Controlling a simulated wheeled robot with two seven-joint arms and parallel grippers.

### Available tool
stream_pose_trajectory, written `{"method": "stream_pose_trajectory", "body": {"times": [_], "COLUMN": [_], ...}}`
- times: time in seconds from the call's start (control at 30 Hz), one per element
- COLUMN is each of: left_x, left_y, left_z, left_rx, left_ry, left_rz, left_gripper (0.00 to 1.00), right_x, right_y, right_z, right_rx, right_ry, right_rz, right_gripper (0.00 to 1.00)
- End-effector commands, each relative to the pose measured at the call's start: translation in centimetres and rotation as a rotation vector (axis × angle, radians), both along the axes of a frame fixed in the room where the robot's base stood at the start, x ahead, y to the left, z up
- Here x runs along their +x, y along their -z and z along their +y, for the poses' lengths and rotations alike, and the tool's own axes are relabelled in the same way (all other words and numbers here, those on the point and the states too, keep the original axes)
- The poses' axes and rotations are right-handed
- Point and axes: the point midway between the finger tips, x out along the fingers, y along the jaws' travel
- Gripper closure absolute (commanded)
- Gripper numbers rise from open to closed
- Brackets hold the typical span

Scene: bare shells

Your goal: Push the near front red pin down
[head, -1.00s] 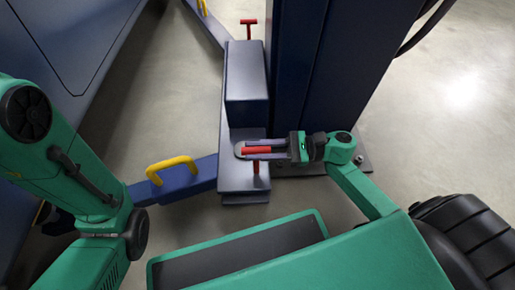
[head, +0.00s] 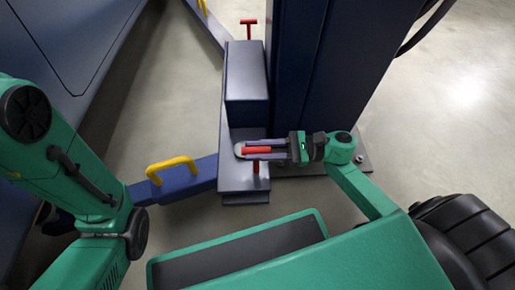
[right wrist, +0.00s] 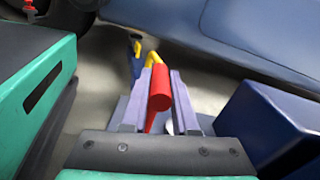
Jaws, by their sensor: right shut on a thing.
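The near front red pin (head: 256,168) is a T-shaped pin standing upright at the near end of the blue lift base. Its red crossbar lies between the fingers of my right gripper (head: 258,149), which is shut on it. In the right wrist view the red pin (right wrist: 160,88) shows between the two grey fingers (right wrist: 160,100), its bar end facing the camera. Part of its stem shows below the fingers in the head view. My left arm comes in at the left of the head view, but its gripper is not seen.
A second red pin (head: 248,28) stands at the far end of the base. A blue arm with a yellow handle (head: 170,165) reaches left from the near end. A tall blue column (head: 300,70) stands right behind the base, beside a blue box (head: 246,85).

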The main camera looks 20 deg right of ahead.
Motion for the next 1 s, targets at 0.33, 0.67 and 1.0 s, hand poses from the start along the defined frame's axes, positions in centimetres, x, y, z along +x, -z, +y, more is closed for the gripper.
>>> {"method": "stream_pose_trajectory", "body": {"times": [0.33, 0.67, 1.0], "left_x": [-0.2, -0.6, -0.5], "left_y": [4.0, 3.5, 3.5], "left_z": [0.0, 0.0, 0.0], "left_rx": [0.001, -0.001, -0.001], "left_ry": [0.0, 0.001, 0.002], "left_rz": [-0.003, -0.016, -0.012], "left_gripper": [0.0, 0.0, 0.0], "right_x": [0.0, -0.1, 0.0], "right_y": [4.4, 4.3, 4.0], "right_z": [-0.1, -0.1, 0.0], "right_rx": [-0.003, -0.008, -0.002], "right_ry": [0.0, 0.001, 0.001], "right_rz": [0.003, 0.007, 0.003], "right_gripper": [1.0, 0.57, 0.43]}}
